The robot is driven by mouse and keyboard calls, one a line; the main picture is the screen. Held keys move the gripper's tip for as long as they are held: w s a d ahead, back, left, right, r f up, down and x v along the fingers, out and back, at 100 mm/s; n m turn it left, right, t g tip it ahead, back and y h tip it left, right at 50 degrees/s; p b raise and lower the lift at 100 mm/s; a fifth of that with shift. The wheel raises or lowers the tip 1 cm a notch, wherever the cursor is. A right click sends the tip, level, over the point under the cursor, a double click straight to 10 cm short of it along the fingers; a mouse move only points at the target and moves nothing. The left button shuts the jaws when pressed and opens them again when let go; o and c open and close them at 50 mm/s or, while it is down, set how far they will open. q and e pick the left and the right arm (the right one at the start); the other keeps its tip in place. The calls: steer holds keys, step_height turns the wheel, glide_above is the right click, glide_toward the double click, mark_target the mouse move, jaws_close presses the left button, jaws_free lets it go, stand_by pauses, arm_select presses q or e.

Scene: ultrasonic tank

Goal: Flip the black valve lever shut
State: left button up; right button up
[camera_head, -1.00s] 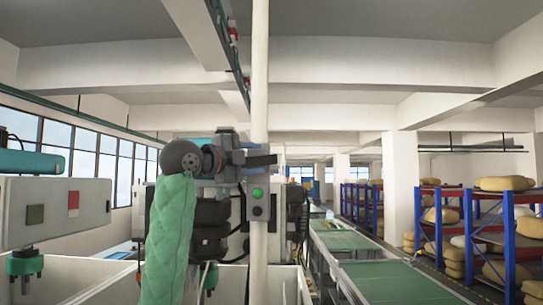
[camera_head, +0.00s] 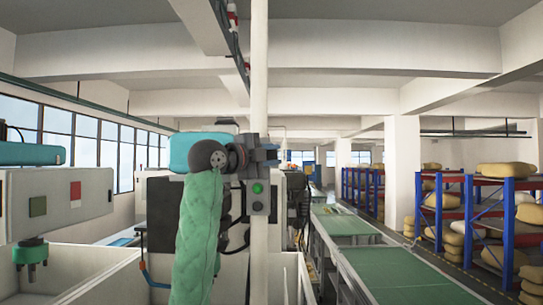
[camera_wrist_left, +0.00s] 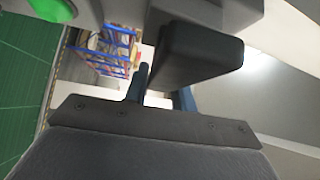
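My left gripper (camera_head: 266,155) is raised in front of the pale column, just above a grey control box (camera_head: 257,198) with a green button; its fingers are small in the head view. In the left wrist view my left gripper (camera_wrist_left: 164,85) shows two bluish fingers with a gap between them. A thick black block (camera_wrist_left: 200,55), which looks like the valve lever, lies close by at the fingers, partly overlapping the right one. I cannot tell whether they touch. In the head view I cannot make out the lever. My right gripper is not in view.
A white tank (camera_head: 80,275) stands at lower left, below a panel (camera_head: 60,205) with red and green squares. A green-topped conveyor (camera_head: 385,275) runs along the right. Blue racks with sacks (camera_head: 465,215) stand farther right. A green button (camera_wrist_left: 52,10) shows in the wrist view.

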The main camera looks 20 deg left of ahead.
arm_select(q)
steer(key=shift+c, duration=1.2)
steer(key=shift+f+m+b, duration=0.15)
steer(key=shift+m+b, duration=0.15)
steer(key=shift+b, duration=0.55)
steer(key=shift+f+g, duration=0.1)
steer(key=shift+g, duration=0.2)
steer(key=shift+y, duration=0.3)
steer(key=o, duration=1)
